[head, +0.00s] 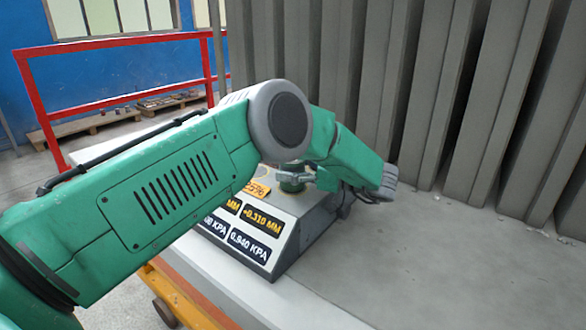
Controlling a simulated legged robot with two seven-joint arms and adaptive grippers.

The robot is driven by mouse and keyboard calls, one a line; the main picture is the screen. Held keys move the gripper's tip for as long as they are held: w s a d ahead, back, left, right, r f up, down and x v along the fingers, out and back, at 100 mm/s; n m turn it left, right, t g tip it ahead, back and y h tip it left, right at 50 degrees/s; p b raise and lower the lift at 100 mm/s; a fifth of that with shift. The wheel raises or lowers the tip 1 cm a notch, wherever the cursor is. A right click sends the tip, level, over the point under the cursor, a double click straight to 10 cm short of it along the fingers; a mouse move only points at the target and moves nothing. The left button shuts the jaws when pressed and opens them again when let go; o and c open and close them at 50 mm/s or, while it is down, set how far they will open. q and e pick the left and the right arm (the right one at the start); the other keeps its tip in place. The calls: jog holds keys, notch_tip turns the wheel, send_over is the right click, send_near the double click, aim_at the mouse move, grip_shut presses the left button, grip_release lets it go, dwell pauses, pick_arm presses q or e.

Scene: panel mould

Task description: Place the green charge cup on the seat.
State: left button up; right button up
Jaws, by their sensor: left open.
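A small dark green cup (291,184) stands upright on top of the grey console (318,214), mostly behind my left arm. My left gripper (307,178) is at the cup's right side, close to it. Its jaws are open. I cannot tell whether a finger touches the cup. The seat is not clearly visible; the cup's base and what lies directly under it are partly hidden. My right gripper is not in view.
The console's sloped front carries several numeric displays (256,217) and a yellow tag (257,189). Tall grey panels (440,90) stand behind. The grey slab (440,270) at right is mostly clear. A red railing (110,45) stands at back left.

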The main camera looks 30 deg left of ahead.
pick_arm(q)
jog(key=shift+d+r, duration=0.1)
jog(key=shift+r, duration=0.1)
jog(key=w+d+b, duration=0.2)
jog(key=d, duration=1)
jog(key=shift+w+r, duration=0.1)
